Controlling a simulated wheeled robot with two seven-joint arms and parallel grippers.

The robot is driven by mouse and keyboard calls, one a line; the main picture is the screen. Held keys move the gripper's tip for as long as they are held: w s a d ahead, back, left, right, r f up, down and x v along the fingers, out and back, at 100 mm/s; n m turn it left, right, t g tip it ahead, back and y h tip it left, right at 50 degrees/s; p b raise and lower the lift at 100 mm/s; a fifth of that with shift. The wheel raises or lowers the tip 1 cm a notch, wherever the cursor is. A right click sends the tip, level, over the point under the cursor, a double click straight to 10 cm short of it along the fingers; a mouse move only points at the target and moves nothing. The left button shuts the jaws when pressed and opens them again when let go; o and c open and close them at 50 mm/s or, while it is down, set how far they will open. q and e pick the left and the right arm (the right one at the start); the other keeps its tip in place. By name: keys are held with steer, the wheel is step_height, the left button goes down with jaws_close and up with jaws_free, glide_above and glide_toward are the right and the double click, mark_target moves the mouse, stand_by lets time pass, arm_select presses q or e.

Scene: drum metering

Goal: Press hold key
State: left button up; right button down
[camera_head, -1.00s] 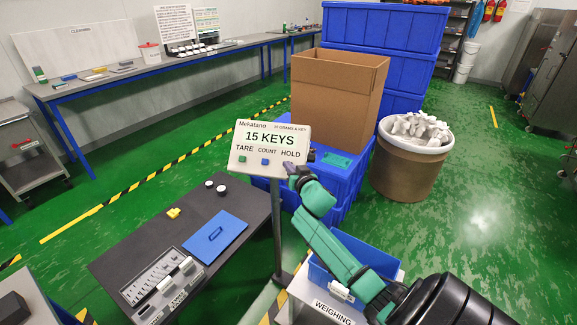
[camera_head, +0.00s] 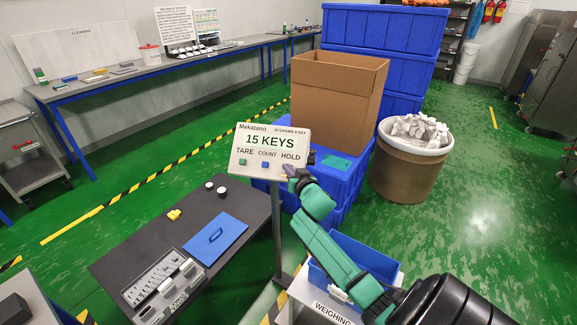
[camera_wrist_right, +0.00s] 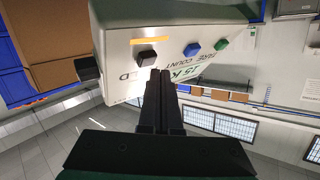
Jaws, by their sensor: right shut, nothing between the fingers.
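The scale display (camera_head: 270,154) stands on a post and reads "15 KEYS". Under its labels TARE, COUNT and HOLD are a green key (camera_head: 242,162), a blue key (camera_head: 265,165) and the hold key, hidden by my right gripper (camera_head: 290,174) in the head view. The right wrist view shows the panel upside down, with the black hold key (camera_wrist_right: 146,58) beside an orange strip (camera_wrist_right: 150,40). My right gripper (camera_wrist_right: 160,74) is shut and empty, its tips close to the black key. I cannot tell whether they touch it. My left gripper is not in view.
A dark table (camera_head: 130,251) with a blue tablet (camera_head: 215,237) is at lower left. A cardboard box (camera_head: 335,100) and blue crates (camera_head: 375,30) stand behind the display. A brown drum (camera_head: 402,178) of white pieces is to the right. A blue bin (camera_head: 365,252) sits below my arm.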

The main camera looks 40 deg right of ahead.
steer(key=shift+s+a+r, duration=0.1)
steer(key=s+a+r+p, duration=0.1)
steer(key=p, duration=0.1)
steer(key=s+a+r+p, duration=0.1)
steer(key=r+p, duration=0.1)
steer(key=shift+a+r, duration=0.25)
steer(key=shift+a, duration=0.15)
stand_by(0.8)
